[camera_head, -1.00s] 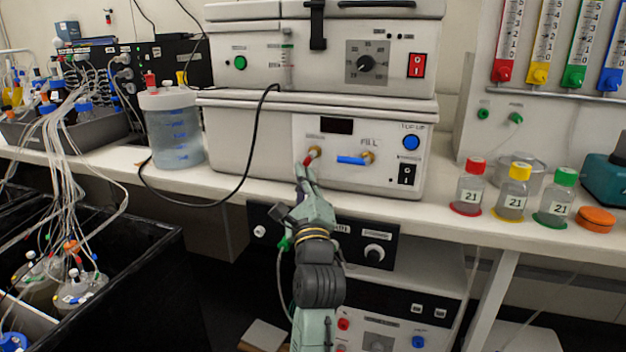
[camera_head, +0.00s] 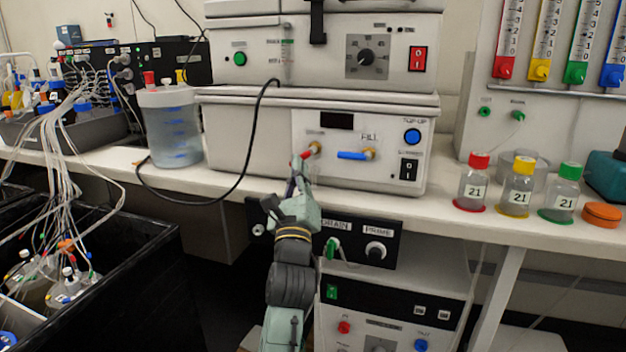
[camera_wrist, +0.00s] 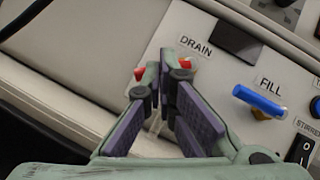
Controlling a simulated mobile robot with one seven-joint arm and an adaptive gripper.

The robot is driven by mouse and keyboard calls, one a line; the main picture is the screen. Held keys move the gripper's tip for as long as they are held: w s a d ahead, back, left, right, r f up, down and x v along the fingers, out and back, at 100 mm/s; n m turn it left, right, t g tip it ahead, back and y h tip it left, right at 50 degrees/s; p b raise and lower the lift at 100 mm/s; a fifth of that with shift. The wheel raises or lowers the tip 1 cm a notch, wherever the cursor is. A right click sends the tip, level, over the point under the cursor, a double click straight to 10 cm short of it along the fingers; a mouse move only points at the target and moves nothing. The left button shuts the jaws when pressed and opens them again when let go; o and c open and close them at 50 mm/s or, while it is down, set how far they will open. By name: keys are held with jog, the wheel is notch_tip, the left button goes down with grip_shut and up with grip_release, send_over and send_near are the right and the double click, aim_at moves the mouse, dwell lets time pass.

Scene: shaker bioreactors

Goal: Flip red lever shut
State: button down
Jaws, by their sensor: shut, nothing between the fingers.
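The red lever (camera_head: 306,154) sits under the DRAIN label on the front of the white shaker unit (camera_head: 255,145). It slants down and left from its brass fitting. My gripper (camera_head: 298,172) is shut and empty, with its tips just below and left of the lever. In the wrist view, my gripper's fingertips (camera_wrist: 161,65) cover the middle of the red lever (camera_wrist: 139,73). Red shows on both sides of them. I cannot tell whether they touch it. The blue FILL lever (camera_head: 353,155) lies about level to the right; it also shows in the wrist view (camera_wrist: 259,101).
A black cable (camera_head: 240,177) loops in front of the unit's left side. A clear jar (camera_head: 172,130) stands left of it. Several capped bottles, one with a red cap (camera_head: 479,160), stand on the bench at right. A black DRAIN/PRIME panel (camera_head: 358,232) is below the bench.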

jog(key=shift+w+a+r+m+h+b, duration=0.1)
jog(key=shift+a+m+h+b, duration=0.05)
jog(key=shift+m+h+b, duration=0.7)
jog(key=shift+a+r+m+h+b, duration=0.1)
jog(key=shift+m+h+b, duration=0.45)
jog(key=shift+m+b, duration=0.45)
jog(key=shift+w+a+r+m+h+b, duration=0.15)
jog(key=shift+m+h+b, duration=0.55)
jog(key=shift+m, duration=0.45)
jog(key=shift+s+a+r+m+h+b, duration=0.1)
jog(key=shift+r+m+h+b, duration=0.1)
jog(key=shift+m+h+b, duration=0.85)
jog(key=shift+f+m, duration=0.1)
jog(key=shift+m, duration=0.15)
